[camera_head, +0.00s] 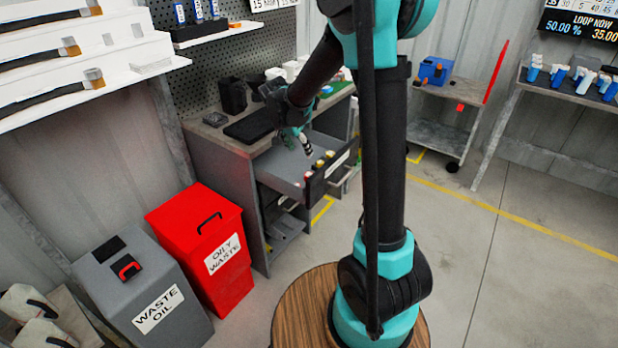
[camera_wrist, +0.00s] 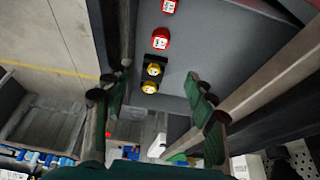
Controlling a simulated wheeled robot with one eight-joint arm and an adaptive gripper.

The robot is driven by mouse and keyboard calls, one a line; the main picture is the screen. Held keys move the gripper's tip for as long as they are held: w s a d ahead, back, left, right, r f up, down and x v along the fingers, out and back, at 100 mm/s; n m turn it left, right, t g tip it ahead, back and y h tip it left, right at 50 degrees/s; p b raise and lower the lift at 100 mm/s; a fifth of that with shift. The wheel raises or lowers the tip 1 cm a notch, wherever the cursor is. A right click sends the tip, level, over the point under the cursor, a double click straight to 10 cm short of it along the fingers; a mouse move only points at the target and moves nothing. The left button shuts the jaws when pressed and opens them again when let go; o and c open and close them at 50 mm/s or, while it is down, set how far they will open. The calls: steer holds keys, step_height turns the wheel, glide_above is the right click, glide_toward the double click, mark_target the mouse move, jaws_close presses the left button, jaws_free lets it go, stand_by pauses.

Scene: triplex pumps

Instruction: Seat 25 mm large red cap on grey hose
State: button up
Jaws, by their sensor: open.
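An open drawer (camera_head: 275,174) of the grey workbench holds a row of small caps. In the wrist view two red caps (camera_wrist: 160,39) (camera_wrist: 168,6) stand at the top of the drawer, and two yellow caps (camera_wrist: 153,70) (camera_wrist: 149,87) stand below them, closer to my fingers. I cannot tell which red cap is the 25 mm one. My gripper (camera_wrist: 158,88) is open above the drawer, with nothing between its fingers; it also shows in the head view (camera_head: 297,140). Dark hoses (camera_head: 45,97) with metal end fittings lie on the white shelves at left; I cannot tell which is the grey hose.
A red oily waste bin (camera_head: 205,250) and a grey waste oil bin (camera_head: 140,290) stand left of the bench. A pegboard shelf (camera_head: 215,32) hangs above it. A cart with a blue box (camera_head: 435,70) stands behind at right. The floor at right is clear.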

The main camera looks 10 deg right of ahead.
mark_target(310, 174)
steer(key=x, duration=1.5)
steer(key=shift+f, duration=0.15)
steer(key=shift+s, duration=0.1)
steer(key=shift+c, duration=0.6)
steer(key=c, duration=0.7)
